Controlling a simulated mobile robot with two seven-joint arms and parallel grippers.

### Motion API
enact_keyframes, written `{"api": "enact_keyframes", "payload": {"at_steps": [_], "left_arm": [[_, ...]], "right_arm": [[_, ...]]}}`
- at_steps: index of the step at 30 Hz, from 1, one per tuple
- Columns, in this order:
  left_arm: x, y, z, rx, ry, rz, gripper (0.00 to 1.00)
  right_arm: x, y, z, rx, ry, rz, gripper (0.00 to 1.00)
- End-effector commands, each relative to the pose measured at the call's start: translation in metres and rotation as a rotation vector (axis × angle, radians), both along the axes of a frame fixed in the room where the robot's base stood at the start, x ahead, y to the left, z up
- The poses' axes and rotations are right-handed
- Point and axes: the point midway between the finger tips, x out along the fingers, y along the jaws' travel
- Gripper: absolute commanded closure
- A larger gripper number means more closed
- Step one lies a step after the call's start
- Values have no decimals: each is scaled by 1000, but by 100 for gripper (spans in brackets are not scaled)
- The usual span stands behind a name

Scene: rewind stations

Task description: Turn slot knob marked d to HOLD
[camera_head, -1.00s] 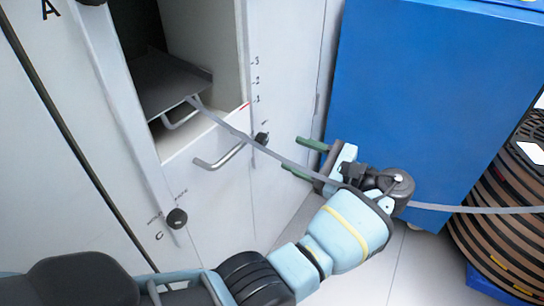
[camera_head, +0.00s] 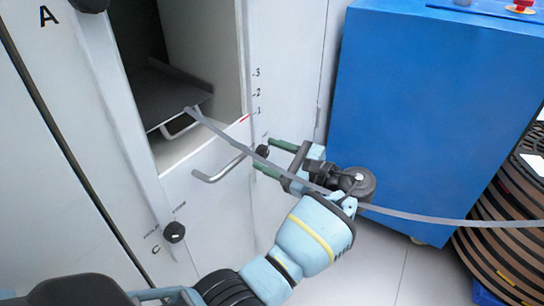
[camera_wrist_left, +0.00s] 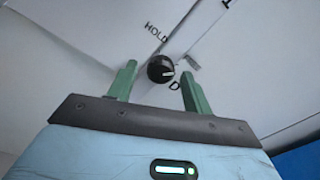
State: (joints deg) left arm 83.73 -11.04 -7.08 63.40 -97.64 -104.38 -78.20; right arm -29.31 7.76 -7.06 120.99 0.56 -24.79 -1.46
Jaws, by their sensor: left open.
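The knob marked D (camera_wrist_left: 160,68) is black and round on the white panel in the left wrist view. Its white pointer line points right, toward a small label too blurred to read. The word HOLD is printed on the other side, above and slightly left of the knob. In the head view the same knob (camera_head: 262,151) sits at the right end of a bar handle. My left gripper (camera_head: 263,153) is open, its green fingers toward the panel. In the left wrist view its fingertips (camera_wrist_left: 158,70) lie on either side of the knob; contact cannot be told. My right gripper is out of view.
A bar handle (camera_head: 220,165) juts out left of the knob. A grey strap (camera_head: 420,217) runs from the open slot's tray (camera_head: 165,95) across my left gripper to the right. Another knob (camera_head: 174,232), marked C, is lower left. A blue cabinet (camera_head: 430,110) stands right.

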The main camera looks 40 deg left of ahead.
Motion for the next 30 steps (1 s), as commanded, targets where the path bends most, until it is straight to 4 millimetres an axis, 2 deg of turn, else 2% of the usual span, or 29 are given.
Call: {"api": "enact_keyframes", "payload": {"at_steps": [8, 18, 30], "left_arm": [[0, 2, 0, 0, 0, -1, 50], [0, 2, 0, 0, 0, 0, 93], [0, 2, 1, 5, -73, 1, 94]], "right_arm": [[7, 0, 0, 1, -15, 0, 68], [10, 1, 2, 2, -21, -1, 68], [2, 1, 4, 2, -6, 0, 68]]}}
